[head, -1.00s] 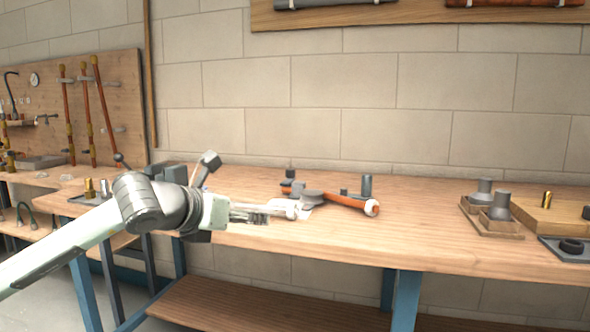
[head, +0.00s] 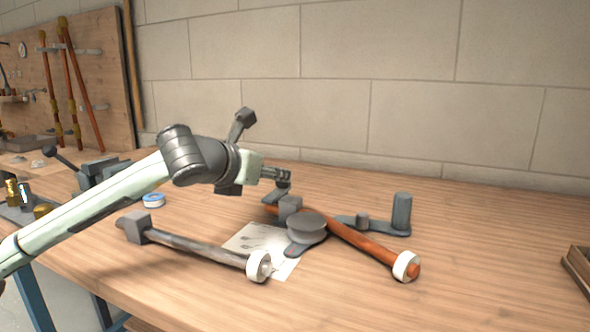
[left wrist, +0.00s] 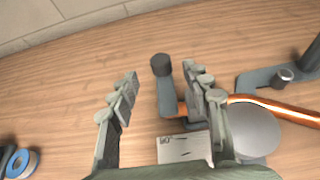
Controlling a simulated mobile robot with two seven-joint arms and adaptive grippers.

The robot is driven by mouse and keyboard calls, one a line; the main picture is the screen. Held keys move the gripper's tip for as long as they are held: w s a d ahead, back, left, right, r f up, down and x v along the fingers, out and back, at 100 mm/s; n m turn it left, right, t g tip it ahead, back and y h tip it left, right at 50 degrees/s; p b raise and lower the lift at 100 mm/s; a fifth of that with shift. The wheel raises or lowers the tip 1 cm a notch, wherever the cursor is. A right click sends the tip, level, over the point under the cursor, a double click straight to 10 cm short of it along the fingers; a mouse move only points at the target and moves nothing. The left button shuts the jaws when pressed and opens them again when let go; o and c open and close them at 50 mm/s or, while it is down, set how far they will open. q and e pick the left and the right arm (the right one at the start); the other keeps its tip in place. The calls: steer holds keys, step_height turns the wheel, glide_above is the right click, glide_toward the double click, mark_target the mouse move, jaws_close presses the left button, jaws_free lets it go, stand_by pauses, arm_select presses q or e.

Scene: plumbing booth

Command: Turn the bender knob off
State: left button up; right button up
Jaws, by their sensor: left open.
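The bender stands on the wooden workbench, with a round grey disc (head: 306,228) and an orange copper pipe (head: 350,238) running past it. A dark upright knob (left wrist: 161,64) stands on the end of a flat grey lever (left wrist: 166,98) in the left wrist view. In the head view my gripper partly hides this knob. My left gripper (head: 282,176) is open just above that end of the bender. In the left wrist view its two fingers (left wrist: 160,76) are apart, with the knob showing between the tips. I cannot tell whether they touch it. My right gripper is not in view.
A second bracket carries a tall grey cylinder (head: 401,212) to the right. A grey tube with a white-ended handle (head: 259,266) lies in front, beside a paper sheet (head: 262,240). A blue tape roll (head: 153,200) lies left. The bench's right side is largely clear.

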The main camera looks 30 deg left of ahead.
mark_target(277, 187)
arm_select(q)
steer(key=shift+w, duration=0.4)
steer(key=p+x, duration=0.1)
steer(key=x, duration=0.5)
steer(key=shift+w+f+p, duration=0.25)
steer(key=shift+p, duration=0.1)
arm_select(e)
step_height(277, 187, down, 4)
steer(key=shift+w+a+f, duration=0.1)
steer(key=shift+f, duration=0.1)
arm_select(q)
steer(key=shift+c, duration=0.4)
jaws_close()
